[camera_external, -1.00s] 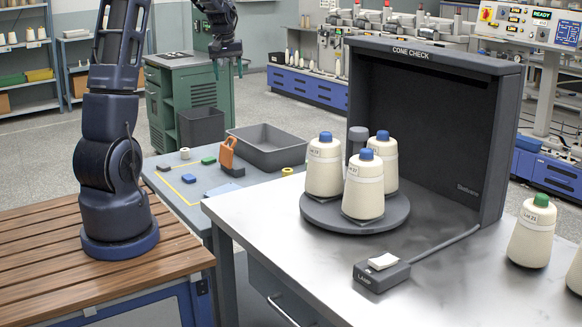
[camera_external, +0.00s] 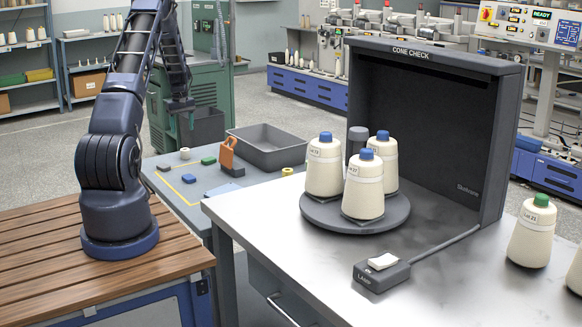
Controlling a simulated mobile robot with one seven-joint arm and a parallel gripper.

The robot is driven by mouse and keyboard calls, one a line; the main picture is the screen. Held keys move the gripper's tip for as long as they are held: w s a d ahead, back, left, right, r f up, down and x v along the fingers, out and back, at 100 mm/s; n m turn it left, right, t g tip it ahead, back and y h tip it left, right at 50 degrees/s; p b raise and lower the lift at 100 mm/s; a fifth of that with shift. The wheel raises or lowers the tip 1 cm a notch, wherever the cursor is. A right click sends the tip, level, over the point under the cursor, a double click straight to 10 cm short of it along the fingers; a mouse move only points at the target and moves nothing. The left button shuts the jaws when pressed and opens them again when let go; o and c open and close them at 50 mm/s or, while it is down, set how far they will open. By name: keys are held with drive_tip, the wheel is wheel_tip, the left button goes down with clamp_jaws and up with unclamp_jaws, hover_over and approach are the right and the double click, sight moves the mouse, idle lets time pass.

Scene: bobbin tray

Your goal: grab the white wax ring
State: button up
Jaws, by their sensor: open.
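The white wax ring (camera_external: 184,154) is a small pale ring lying near the back left of the grey-blue table. The fingers are apart and hold nothing. A gap shows between the fingertips and the ring; the exact height is hard to tell.
A steel table (camera_external: 300,245) with cones on a turntable (camera_external: 330,217) stands to the right.

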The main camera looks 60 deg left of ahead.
drive_tip(key=f, duration=0.1)
hover_over(185, 154)
drive_tip(key=a, duration=0.2)
wheel_tip(185, 154, down, 5)
drive_tip(key=shift+r, duration=0.2)
drive_tip(key=shift+w+d+f, duration=0.1)
drive_tip(key=shift+w+f, duration=0.1)
drive_tip(key=shift+f, duration=1.25)
drive_tip(key=shift+w+f, duration=0.2)
drive_tip(key=shift+f, duration=1.25)
drive_tip(key=c, duration=1)
